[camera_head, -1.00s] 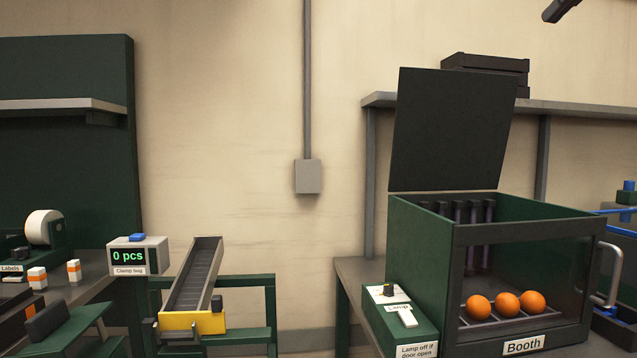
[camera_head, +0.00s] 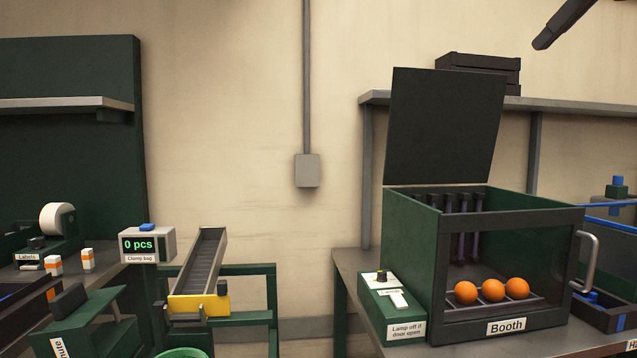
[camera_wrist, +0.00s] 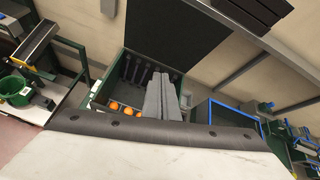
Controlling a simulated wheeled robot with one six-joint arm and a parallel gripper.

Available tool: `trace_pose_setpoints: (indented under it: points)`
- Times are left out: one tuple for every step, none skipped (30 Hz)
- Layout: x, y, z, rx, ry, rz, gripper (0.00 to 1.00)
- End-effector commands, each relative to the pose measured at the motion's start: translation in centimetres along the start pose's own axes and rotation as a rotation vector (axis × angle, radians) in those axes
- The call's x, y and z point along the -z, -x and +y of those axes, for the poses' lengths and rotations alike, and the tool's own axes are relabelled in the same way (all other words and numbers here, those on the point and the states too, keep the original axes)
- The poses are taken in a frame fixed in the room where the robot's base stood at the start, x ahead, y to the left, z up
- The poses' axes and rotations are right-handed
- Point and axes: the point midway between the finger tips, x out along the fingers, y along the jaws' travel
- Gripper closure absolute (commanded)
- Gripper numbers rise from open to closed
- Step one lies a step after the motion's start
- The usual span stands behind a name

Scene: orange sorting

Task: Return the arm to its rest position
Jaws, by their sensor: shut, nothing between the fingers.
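My gripper (camera_head: 561,24) shows at the top right of the head view, dark and raised in the air well above the booth. In the wrist view its two grey fingers (camera_wrist: 162,98) lie side by side, shut with nothing between them. They point toward the green booth (camera_head: 413,230), which is below and apart from them. The booth's dark lid (camera_head: 443,125) stands open. Several oranges sit in a row on a rack inside; the middle one (camera_head: 493,290) and its neighbours show through the front.
A lamp switch box (camera_head: 391,312) stands left of the booth. A shelf (camera_head: 575,109) with dark crates (camera_head: 478,70) is behind it. A chute (camera_head: 200,275) and a counter box reading 0 pcs (camera_head: 147,246) are at left.

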Motion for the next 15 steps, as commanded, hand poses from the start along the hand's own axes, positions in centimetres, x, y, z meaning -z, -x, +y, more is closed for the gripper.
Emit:
trace_pose_setpoints:
  points:
    - [0.6, -0.7, 0.6, -0.009, 0.037, 0.010, 1.00]
    - [1.1, -1.0, 0.9, -0.013, 0.066, 0.016, 1.00]
    - [1.7, -1.7, 1.3, -0.018, 0.107, 0.026, 1.00]
    - [2.3, -2.2, 1.7, -0.024, 0.143, 0.034, 1.00]
    - [3.0, -2.7, 2.1, -0.030, 0.182, 0.043, 1.00]
    - [4.0, -3.6, 2.8, -0.039, 0.241, 0.056, 1.00]
    - [4.9, -4.2, 3.4, -0.048, 0.289, 0.068, 1.00]
    - [5.8, -5.0, 3.9, -0.058, 0.340, 0.079, 1.00]
    - [7.1, -5.8, 4.8, -0.071, 0.410, 0.094, 1.00]
    - [8.2, -6.6, 5.4, -0.082, 0.463, 0.104, 1.00]
    - [9.2, -7.2, 6.1, -0.094, 0.518, 0.115, 1.00]
    - [10.7, -8.1, 7.0, -0.110, 0.590, 0.128, 1.00]
    - [11.8, -8.7, 7.7, -0.124, 0.647, 0.139, 1.00]
    - [13.0, -9.4, 8.4, -0.138, 0.703, 0.148, 1.00]
    - [14.6, -10.2, 9.5, -0.158, 0.780, 0.160, 1.00]
